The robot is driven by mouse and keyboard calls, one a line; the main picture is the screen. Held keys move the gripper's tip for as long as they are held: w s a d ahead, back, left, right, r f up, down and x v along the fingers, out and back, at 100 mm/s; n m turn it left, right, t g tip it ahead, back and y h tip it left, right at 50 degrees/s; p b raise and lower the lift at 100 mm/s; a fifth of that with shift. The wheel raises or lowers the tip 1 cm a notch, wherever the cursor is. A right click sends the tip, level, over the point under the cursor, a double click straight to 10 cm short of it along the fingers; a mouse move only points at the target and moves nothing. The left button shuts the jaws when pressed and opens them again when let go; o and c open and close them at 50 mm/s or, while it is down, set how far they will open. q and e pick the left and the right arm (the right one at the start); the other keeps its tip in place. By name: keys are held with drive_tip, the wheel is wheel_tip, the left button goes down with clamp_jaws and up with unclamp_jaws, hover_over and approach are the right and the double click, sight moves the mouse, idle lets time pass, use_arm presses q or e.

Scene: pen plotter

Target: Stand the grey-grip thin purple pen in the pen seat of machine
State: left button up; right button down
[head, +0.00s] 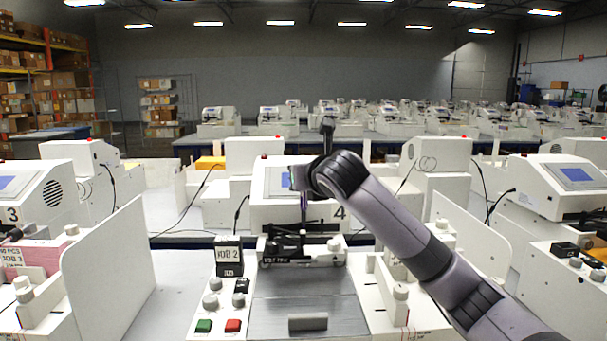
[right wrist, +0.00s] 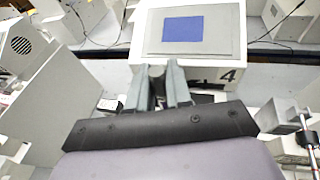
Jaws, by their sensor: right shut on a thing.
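Machine 4 (head: 262,213) stands in front of me; its white body with a blue screen also shows in the right wrist view (right wrist: 140,52). My right gripper (head: 297,180) is in front of its screen, pointing down, shut on the thin purple pen (head: 303,207). The pen hangs upright below the fingers, above the black pen carriage (head: 300,243). The pen seat cannot be told apart in the carriage, nor whether the pen's tip touches it. In the right wrist view the fingers (right wrist: 157,80) stand close together and the pen's grip is hidden. My left gripper is out of view.
A grey plotter bed (head: 308,290) lies in front of the carriage. A JOB 2 box (head: 229,256), knobs, and green (head: 204,326) and red (head: 233,326) buttons are left of it. Neighbouring machine 3 (head: 35,200) is at the left.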

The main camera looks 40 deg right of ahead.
sight(305, 197)
drive_tip(key=shift+f+b, duration=0.9)
drive_tip(key=shift+f, duration=1.4)
drive_tip(key=shift+p, duration=0.65)
drive_tip(key=shift+p, duration=0.55)
drive_tip(key=shift+f+b, duration=1.5)
drive_tip(key=shift+f, duration=2.5)
drive_tip(key=shift+f, duration=0.2)
